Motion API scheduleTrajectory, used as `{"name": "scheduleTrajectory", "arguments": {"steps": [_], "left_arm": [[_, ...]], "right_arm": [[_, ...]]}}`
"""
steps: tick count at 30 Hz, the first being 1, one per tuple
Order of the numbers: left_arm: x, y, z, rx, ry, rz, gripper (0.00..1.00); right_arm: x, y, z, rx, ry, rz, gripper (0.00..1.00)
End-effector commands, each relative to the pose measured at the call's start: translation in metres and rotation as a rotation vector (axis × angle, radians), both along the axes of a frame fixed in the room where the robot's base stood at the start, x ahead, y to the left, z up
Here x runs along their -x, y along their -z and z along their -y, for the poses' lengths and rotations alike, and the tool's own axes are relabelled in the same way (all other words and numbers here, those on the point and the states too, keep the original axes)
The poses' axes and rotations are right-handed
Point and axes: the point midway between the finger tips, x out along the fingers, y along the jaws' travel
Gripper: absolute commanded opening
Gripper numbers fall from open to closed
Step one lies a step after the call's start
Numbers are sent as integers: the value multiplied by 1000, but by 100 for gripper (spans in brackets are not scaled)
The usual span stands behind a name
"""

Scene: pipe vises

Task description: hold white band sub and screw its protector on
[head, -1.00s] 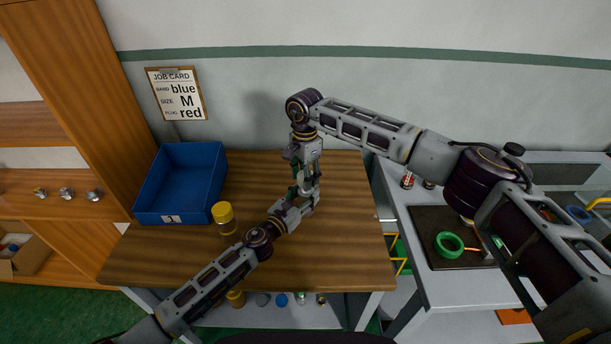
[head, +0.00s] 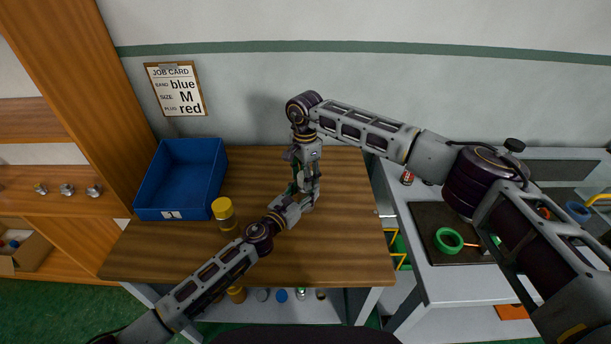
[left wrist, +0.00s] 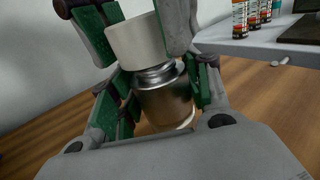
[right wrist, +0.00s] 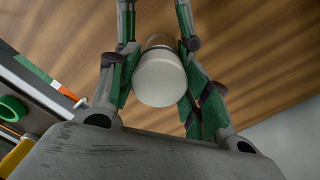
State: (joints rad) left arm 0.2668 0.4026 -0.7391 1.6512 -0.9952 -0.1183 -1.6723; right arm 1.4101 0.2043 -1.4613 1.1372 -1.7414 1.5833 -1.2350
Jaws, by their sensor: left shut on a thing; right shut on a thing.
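The metal sub (left wrist: 165,103) stands between the fingers of my left gripper (head: 300,198), which is shut on its body. A strip of its white band (left wrist: 184,123) shows low in the left wrist view. The white protector (left wrist: 136,41) is directly above the sub's bright neck, and some of the neck shows below its rim. I cannot tell how far the threads engage. My right gripper (head: 306,178) comes from above and is shut on the protector, which also shows in the right wrist view (right wrist: 160,80). In the head view the grippers hide both parts.
A blue bin (head: 182,180) marked 1 and a yellow-capped piece (head: 223,212) stand left on the wooden table (head: 340,245). A job card (head: 176,90) hangs on the wall. A grey bench (head: 440,285) at right carries a green ring (head: 448,240).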

Motion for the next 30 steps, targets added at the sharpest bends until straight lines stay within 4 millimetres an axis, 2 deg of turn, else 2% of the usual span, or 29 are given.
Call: {"name": "scheduleTrajectory", "arguments": {"steps": [30], "left_arm": [[0, 0, 0, -1, 0, 1, 5]], "right_arm": [[0, 9, 0, 1, 0, -1, 29]]}}
